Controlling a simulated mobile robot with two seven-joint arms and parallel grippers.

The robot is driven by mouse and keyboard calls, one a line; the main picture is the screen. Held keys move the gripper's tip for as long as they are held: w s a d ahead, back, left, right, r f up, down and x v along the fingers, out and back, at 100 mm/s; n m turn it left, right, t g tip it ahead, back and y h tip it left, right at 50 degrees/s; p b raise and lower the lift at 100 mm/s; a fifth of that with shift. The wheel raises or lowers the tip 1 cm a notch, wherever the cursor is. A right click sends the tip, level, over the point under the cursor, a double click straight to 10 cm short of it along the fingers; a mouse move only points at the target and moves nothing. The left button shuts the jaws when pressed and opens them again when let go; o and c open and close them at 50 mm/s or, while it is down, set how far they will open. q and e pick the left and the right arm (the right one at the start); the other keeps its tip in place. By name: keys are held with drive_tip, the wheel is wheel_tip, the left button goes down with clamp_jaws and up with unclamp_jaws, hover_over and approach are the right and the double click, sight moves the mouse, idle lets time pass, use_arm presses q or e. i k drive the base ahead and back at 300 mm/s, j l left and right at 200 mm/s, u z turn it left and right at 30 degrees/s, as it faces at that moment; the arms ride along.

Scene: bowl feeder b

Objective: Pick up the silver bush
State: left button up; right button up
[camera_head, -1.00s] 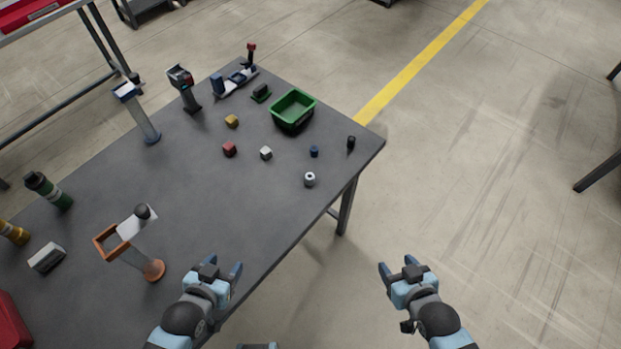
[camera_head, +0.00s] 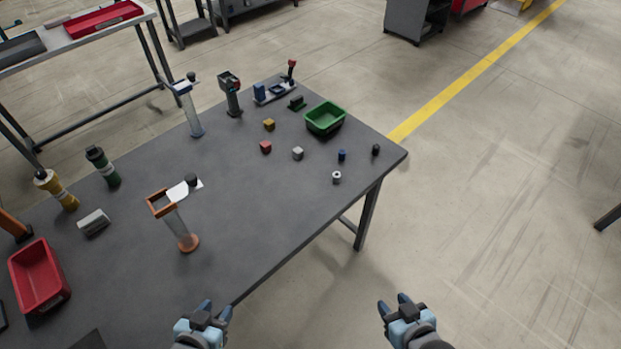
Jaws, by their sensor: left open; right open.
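The silver bush (camera_head: 336,177) is a small, light ring-shaped cylinder with a dark hole. It stands upright on the dark grey table (camera_head: 255,215), near the right-hand part of its front edge. My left gripper (camera_head: 217,310) is open and empty near the table's front edge, well below and left of the bush in the picture. My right gripper (camera_head: 395,302) is open and empty over the floor, off the table, below and right of the bush. Neither gripper touches anything.
Near the bush are a blue piece (camera_head: 342,155), a black piece (camera_head: 376,149), a white cube (camera_head: 297,153), a red cube (camera_head: 265,147) and a yellow cube (camera_head: 269,124). A green bin (camera_head: 325,118) stands behind.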

sight(336, 177)
drive_tip(key=l+u, duration=0.15)
drive_tip(key=u, duration=0.3)
drive_tip(key=l+u, duration=0.2)
drive_tip(key=u, duration=0.3)
drive_tip(key=l+u, duration=0.2)
drive_tip(key=u, duration=0.25)
drive_tip(key=l+u, duration=0.25)
drive_tip(key=k+l+u, duration=0.25)
drive_tip(key=l, duration=0.15)
drive_tip(key=l+u, duration=0.25)
drive_tip(key=k+l+u, duration=0.15)
drive_tip(key=l, duration=0.35)
drive_tip(key=k+l+u, duration=0.15)
drive_tip(key=k+l, duration=0.4)
drive_tip(key=l, duration=0.15)
drive_tip(key=k+l, duration=0.15)
drive_tip(key=l, duration=0.15)
drive_tip(key=k+l, duration=0.15)
drive_tip(key=l, duration=0.15)
drive_tip(key=i+l, duration=0.15)
drive_tip(key=i+l+u, duration=0.05)
